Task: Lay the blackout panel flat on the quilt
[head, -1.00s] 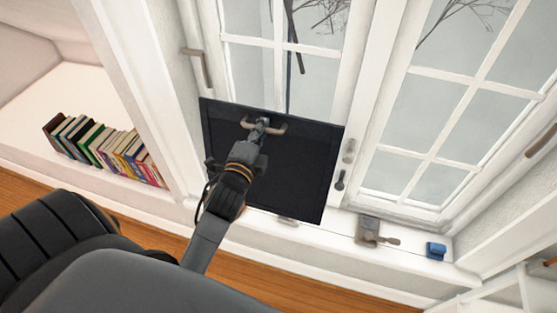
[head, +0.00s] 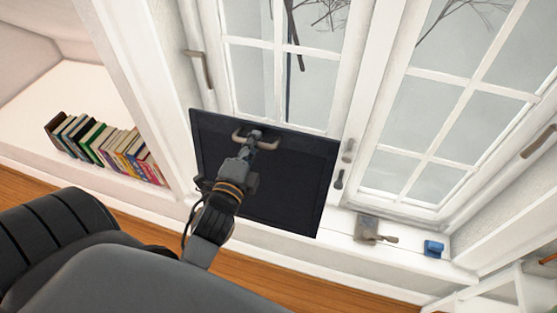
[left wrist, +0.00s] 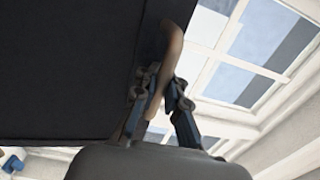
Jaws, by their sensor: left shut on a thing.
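The blackout panel (head: 277,190) is a dark, nearly square board with a brown handle near its upper edge. In the head view it is held up in front of the left window, above the sill. My left gripper (head: 257,142) is shut on that handle. The left wrist view shows the fingers (left wrist: 160,100) on both sides of the handle (left wrist: 172,55), with the panel's dark face (left wrist: 65,70) filling the left. No quilt shows in either view. My right gripper is not in view.
A row of books (head: 105,148) stands in the white alcove at left. On the white sill (head: 400,255) lie a grey-brown metal piece (head: 368,229) and a small blue object (head: 433,248). Window handles stick out beside the panel. Wooden floor (head: 255,285) shows below.

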